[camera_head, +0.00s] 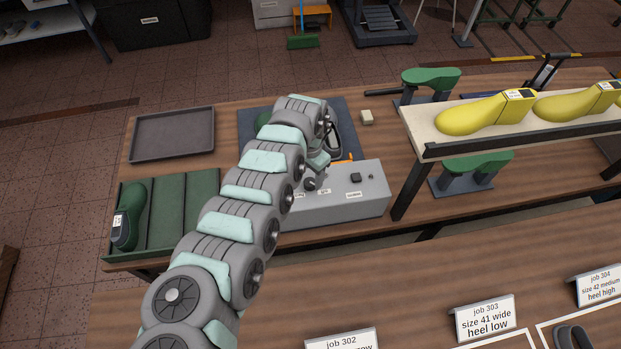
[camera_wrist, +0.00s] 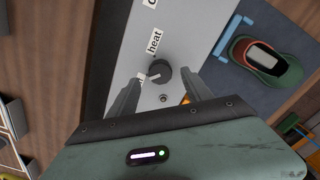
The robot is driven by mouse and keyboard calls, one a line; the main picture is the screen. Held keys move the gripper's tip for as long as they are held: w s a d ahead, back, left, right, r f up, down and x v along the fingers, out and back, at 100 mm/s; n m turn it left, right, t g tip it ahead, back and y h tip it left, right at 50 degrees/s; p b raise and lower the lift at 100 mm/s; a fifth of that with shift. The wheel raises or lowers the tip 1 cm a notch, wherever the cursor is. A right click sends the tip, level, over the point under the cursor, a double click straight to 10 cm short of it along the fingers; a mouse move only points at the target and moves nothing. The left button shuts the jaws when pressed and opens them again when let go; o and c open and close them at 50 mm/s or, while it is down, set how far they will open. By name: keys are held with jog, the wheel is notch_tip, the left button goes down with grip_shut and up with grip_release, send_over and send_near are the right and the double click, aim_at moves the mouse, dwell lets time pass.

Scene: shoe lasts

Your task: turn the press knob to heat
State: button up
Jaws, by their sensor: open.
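The press control box (camera_head: 350,200) is a grey box with a labelled top on the wooden bench. In the wrist view, its dark round knob (camera_wrist: 161,71) sits between the fingers of my open gripper (camera_wrist: 160,85). The fingers stand on either side of the knob; I cannot tell whether they touch it. The "heat" label (camera_wrist: 155,41) lies above the knob in that view. The knob's pale mark points to the lower left, toward a label mostly hidden by the left finger. In the head view, my gripper (camera_head: 316,172) is low over the box, partly hidden by my arm.
A grey tray (camera_head: 172,134) and a green tray (camera_head: 190,190) are to the left. A raised shelf (camera_head: 430,151) with yellow lasts stands at right.

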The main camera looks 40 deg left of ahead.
aim_at(310, 182)
jog(key=shift+f, duration=1.75)
jog(key=shift+c, duration=0.2)
grip_shut()
